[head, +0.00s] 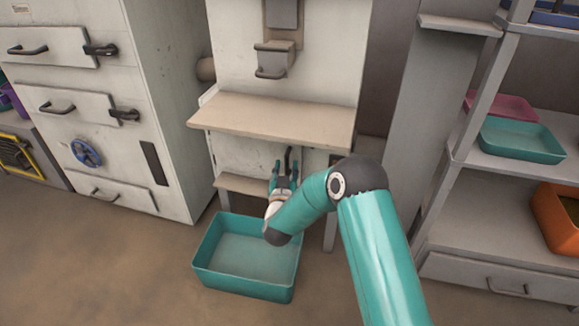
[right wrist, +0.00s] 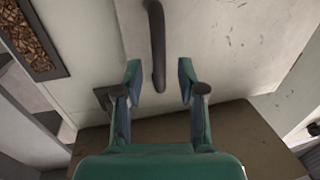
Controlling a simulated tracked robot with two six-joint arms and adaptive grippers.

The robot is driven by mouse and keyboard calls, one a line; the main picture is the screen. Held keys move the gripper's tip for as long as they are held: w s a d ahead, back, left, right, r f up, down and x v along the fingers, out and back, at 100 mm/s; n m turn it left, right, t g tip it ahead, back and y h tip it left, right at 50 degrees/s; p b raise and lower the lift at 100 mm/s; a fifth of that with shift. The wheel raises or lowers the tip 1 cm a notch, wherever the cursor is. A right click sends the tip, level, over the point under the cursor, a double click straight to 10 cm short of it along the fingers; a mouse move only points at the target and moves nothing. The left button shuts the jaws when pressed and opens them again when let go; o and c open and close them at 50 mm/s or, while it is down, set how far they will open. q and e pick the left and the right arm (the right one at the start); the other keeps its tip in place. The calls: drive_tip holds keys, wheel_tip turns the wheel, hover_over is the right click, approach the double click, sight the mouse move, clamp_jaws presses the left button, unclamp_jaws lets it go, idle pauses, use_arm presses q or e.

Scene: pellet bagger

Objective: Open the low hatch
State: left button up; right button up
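The low hatch (head: 240,152) is a pale, scuffed panel under the wooden shelf of the pellet machine. It appears shut, and my arm hides part of its right side. Its dark bar handle (head: 289,156) stands upright near the right side; the handle also shows in the right wrist view (right wrist: 157,45). My right gripper (head: 286,171) is open in front of the hatch. In the right wrist view its fingers (right wrist: 159,79) stand on either side of the handle's lower end, with gaps between them and the bar. I cannot tell the depth between them. My left gripper is not in view.
A wooden shelf (head: 275,117) overhangs the hatch, and a lower ledge (head: 240,184) lies beneath it. A teal tray (head: 246,284) stands on the floor below. A window with brown pellets (right wrist: 32,38) is beside the hatch. A shelving rack (head: 473,100) stands at the right.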

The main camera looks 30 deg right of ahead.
drive_tip(key=shift+x, duration=1.15)
clamp_jaws()
